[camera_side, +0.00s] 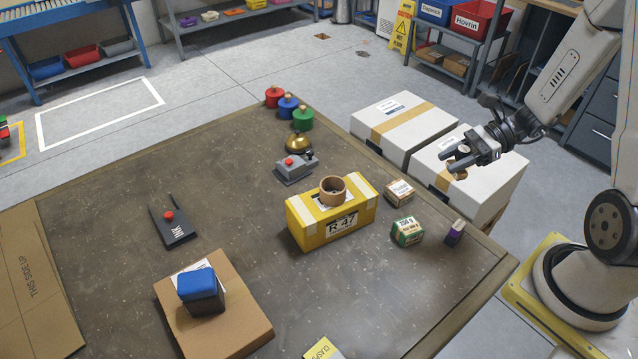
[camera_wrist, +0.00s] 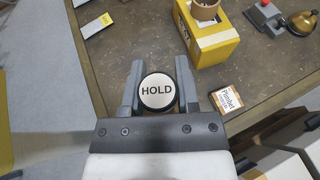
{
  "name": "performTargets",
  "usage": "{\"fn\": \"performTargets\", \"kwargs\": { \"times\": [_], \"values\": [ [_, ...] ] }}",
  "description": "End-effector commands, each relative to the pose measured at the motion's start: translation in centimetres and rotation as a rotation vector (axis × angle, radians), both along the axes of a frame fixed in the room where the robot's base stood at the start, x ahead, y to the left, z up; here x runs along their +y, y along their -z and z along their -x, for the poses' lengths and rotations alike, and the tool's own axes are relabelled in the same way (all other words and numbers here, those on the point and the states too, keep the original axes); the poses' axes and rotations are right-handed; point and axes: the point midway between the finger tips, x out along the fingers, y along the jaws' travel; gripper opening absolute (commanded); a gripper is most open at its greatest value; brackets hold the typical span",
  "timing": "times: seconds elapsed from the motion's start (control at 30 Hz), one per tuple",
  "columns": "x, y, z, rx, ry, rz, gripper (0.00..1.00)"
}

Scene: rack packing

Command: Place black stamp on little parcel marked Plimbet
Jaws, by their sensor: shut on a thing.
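My gripper (camera_wrist: 158,88) is shut on a round stamp (camera_wrist: 157,93) with a black rim and a white top reading HOLD, between its two fingers in the wrist view. In the side view my gripper (camera_side: 451,161) is raised at the right, in front of the white cartons; the stamp is hard to make out there. The little parcel marked Plimbet (camera_wrist: 226,99) lies on the table, to the right of the gripper in the wrist view. It also shows in the side view (camera_side: 399,192), beside the yellow parcel. Gripper and parcel are apart.
A yellow parcel (camera_side: 305,235) carries a tape roll (camera_side: 333,190). A green-and-white box (camera_side: 407,232) and a purple-ended block (camera_side: 454,233) stand near the table's right edge. Red, blue and green stamps (camera_side: 303,119) stand at the back. White cartons (camera_side: 400,118) stand beyond the table.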

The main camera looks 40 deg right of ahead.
Motion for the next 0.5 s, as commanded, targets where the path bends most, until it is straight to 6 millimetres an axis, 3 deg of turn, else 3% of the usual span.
{"fn": "performTargets", "kwargs": {
  "times": [0.3,0.5],
  "values": [
    [0.0,2.9,0.0,0.0,-0.003,-0.001,0.0],
    [0.0,3.8,0.0,-0.001,-0.004,0.001,0.0]
  ]
}}
